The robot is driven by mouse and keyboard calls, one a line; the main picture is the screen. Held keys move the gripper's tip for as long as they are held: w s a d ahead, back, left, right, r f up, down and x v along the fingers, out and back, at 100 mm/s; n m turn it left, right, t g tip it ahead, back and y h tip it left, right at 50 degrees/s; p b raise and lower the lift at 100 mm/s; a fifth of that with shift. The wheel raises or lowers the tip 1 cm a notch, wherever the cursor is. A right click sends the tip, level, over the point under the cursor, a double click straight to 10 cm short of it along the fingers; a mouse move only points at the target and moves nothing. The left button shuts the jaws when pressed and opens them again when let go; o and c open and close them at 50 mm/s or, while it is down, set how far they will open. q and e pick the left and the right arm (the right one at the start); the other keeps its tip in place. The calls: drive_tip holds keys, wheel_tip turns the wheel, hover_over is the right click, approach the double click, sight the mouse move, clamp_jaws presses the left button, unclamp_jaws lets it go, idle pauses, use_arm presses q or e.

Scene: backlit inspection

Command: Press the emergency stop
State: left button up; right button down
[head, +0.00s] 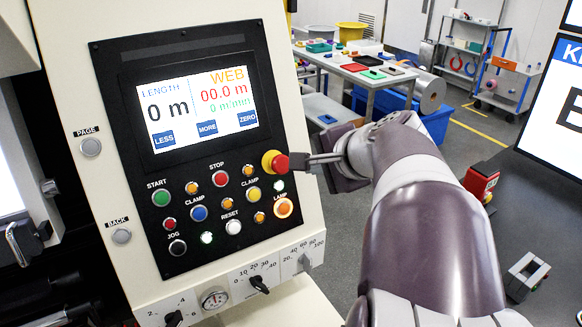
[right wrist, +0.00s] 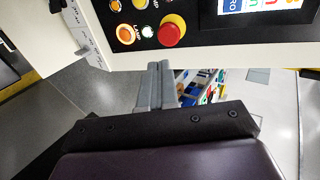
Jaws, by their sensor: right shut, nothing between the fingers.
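The emergency stop is a red mushroom button (head: 280,163) on a yellow base, at the right edge of the black control panel (head: 120,120). It also shows at the top of the right wrist view (right wrist: 171,31). My right gripper (head: 296,161) comes in from the right, shut and empty, its fingertips right beside the red cap in the head view. In the right wrist view the shut fingers (right wrist: 161,66) point toward the button, with a small gap in the picture below it. Whether they touch it is not clear. My left gripper is not in view.
Below and left of the stop are several coloured buttons, including a lit orange lamp button (head: 283,208) and a red STOP button (head: 220,179). A display (head: 203,105) is above them. Rotary knobs (head: 259,284) line the lower ledge. A workbench (head: 370,78) stands behind.

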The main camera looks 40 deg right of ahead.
sight(284, 167)
drive_tip(key=x, duration=0.6)
drive_tip(key=r+p+x, duration=0.1)
drive_tip(key=x, duration=0.2)
drive_tip(key=shift+w+f, duration=0.15)
drive_tip(key=shift+w, duration=0.4)
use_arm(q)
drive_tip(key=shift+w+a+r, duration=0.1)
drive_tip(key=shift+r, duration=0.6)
use_arm(e)
drive_tip(key=shift+w, duration=0.1)
